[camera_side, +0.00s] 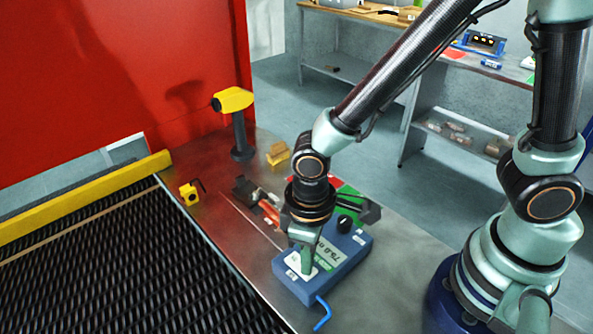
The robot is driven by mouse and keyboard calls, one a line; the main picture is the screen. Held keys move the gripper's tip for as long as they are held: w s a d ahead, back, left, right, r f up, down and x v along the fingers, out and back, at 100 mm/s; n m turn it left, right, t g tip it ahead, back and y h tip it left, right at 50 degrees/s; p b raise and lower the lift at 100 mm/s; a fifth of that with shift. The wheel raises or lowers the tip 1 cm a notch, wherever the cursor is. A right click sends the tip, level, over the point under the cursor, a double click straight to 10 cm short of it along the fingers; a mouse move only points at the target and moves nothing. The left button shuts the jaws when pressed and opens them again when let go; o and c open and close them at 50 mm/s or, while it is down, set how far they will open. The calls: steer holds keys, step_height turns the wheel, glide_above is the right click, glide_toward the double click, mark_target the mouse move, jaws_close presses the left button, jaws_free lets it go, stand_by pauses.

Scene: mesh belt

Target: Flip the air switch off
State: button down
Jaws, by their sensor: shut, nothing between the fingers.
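A blue box (345,266) with a black knob, a white and green label and printed digits lies on the metal table. I take it to be the air switch unit. My gripper (306,270) points down over the left part of its top face, at or just above the pale label. The gripper is shut and holds nothing. It hides part of the box's top, and I cannot make out a switch lever or its position. The black knob (344,224) stands at the box's far right end. A light blue hose or handle (323,313) comes out of the near end.
A dark mesh belt (110,270) with a yellow rail (80,200) lies at the left. A yellow-headed scanner on a post (238,120), a small yellow block (188,194) and wooden blocks (278,153) stand behind. The metal table (400,262) is bare to the right of the box.

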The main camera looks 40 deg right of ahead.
steer(key=shift+f, duration=0.15)
steer(key=shift+r, duration=3.55)
steer(key=w+d+r+m+t, duration=0.2)
steer(key=d+r, duration=0.4)
steer(key=d, duration=0.3)
steer(key=w+d+r+m+t, duration=0.2)
steer(key=d+r, duration=0.4)
steer(key=d, duration=0.4)
steer(key=shift+d+r+m+t, duration=0.15)
steer(key=shift+r+m+t, duration=0.1)
steer(key=shift+m+t, duration=0.65)
